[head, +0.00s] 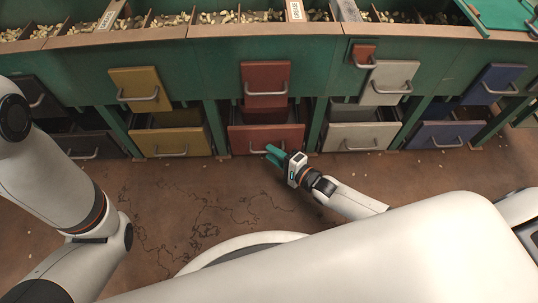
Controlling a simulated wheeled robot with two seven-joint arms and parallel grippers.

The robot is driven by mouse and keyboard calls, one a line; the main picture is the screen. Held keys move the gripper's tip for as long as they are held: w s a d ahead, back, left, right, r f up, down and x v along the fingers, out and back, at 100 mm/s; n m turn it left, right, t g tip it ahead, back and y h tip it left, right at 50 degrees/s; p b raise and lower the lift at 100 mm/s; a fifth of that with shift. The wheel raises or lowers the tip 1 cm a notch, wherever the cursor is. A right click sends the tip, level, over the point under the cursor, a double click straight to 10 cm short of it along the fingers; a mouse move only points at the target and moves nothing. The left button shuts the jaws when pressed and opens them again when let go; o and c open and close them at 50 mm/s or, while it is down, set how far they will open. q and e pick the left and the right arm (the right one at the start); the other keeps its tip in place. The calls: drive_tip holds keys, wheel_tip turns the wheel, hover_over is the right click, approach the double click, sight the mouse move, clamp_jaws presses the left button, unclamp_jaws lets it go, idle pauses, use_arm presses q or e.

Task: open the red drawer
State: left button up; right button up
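The red drawer (265,139) is the lower red front in the middle of the green cabinet. It has a metal handle low on its face, and a strip of its reddish inside shows above the front edge. A separate red panel (266,78) with its own handle is above it. My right gripper (269,155), with green fingers, is just in front of the drawer's lower edge, close to the handle. Its fingers look apart with nothing between them. Contact with the handle cannot be told. My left arm is at the left, and its gripper is out of view.
Yellow (172,142), white (360,137) and blue (446,134) lower drawers flank the red one, with matching panels above. A dark drawer (92,146) is at the left. Nut-filled trays run along the top. The brown floor (160,200) in front is mostly clear, with small scattered bits.

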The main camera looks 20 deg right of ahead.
drive_tip(key=shift+b+x, duration=0.35)
drive_tip(key=shift+x, duration=0.85)
drive_tip(key=shift+s, duration=0.1)
clamp_jaws()
